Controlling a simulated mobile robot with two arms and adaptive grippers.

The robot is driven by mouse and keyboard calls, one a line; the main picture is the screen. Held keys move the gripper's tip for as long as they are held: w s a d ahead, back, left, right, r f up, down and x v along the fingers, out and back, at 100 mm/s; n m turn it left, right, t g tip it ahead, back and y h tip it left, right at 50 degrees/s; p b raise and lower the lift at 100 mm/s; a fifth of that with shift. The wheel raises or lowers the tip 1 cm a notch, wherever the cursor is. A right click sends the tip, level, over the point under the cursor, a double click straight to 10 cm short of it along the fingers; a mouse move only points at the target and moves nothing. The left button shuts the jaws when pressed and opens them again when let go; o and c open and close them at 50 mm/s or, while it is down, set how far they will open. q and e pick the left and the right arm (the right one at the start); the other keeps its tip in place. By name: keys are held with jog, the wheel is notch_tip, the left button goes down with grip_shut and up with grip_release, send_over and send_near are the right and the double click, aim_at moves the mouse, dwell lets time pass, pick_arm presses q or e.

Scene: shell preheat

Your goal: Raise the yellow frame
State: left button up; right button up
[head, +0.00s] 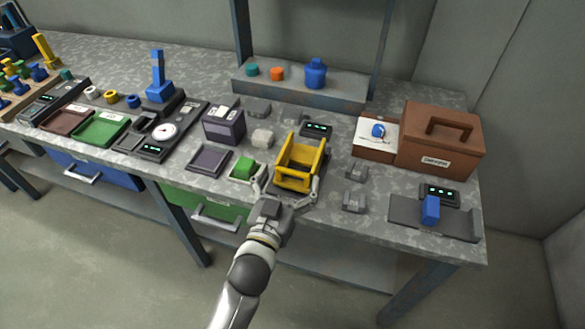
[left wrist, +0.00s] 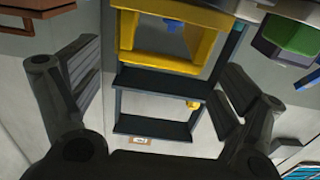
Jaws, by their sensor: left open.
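The yellow frame (head: 300,163) stands upright on a dark fixture at the bench's front middle. In the left wrist view the yellow frame (left wrist: 128,32) fills the upper middle, above dark bars. My left gripper (head: 287,190) is open, at the near side of the frame, with one finger toward each side of it. The wrist view shows both spread fingers (left wrist: 155,95) and nothing held between them. I cannot tell whether a finger touches the frame. My right gripper is not in view.
A green block (head: 243,168) stands close to the left finger. Small grey clamps (head: 355,202) are to the right, with a brown toolbox (head: 440,138) behind. A dark purple tray (head: 208,159) lies left. A shelf upright (head: 382,45) rises at the back.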

aim_at(293, 171)
pick_arm(q)
jog(key=shift+x, duration=1.5)
jog(key=c, duration=1.2)
